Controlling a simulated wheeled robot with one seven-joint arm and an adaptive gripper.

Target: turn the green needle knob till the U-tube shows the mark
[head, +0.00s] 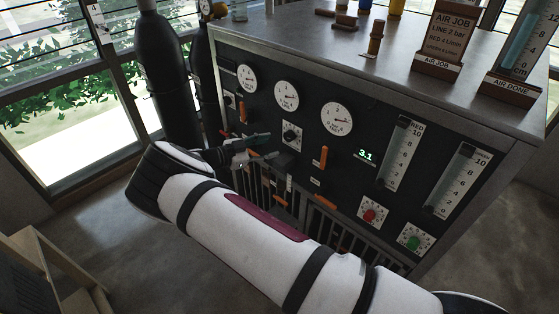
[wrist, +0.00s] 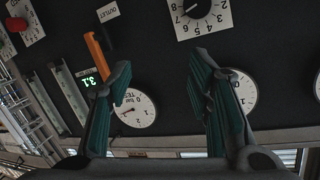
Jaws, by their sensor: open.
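The green needle knob (head: 415,242) sits on a white numbered plate at the lower right of the black panel in the head view. My gripper (head: 262,149) is open and empty well to its left, in front of the panel near a black dial knob (head: 291,136). In the wrist view my gripper (wrist: 162,75) has its fingers apart, with that dial knob (wrist: 196,8) beyond them at the top edge. A stand labelled AIR DONE (head: 512,90) holds a blue cm scale, cut off by the frame; I cannot tell whether it is the U-tube or make out a mark.
A red knob (head: 371,212) lies left of the green one, below two flow tubes (head: 398,153). Orange levers (head: 323,158) stick out of the panel. Round gauges and a display reading 3.1 (head: 366,155) are above. Dark cylinders (head: 168,80) stand left. An AIR JOB card (head: 444,45) stands on top.

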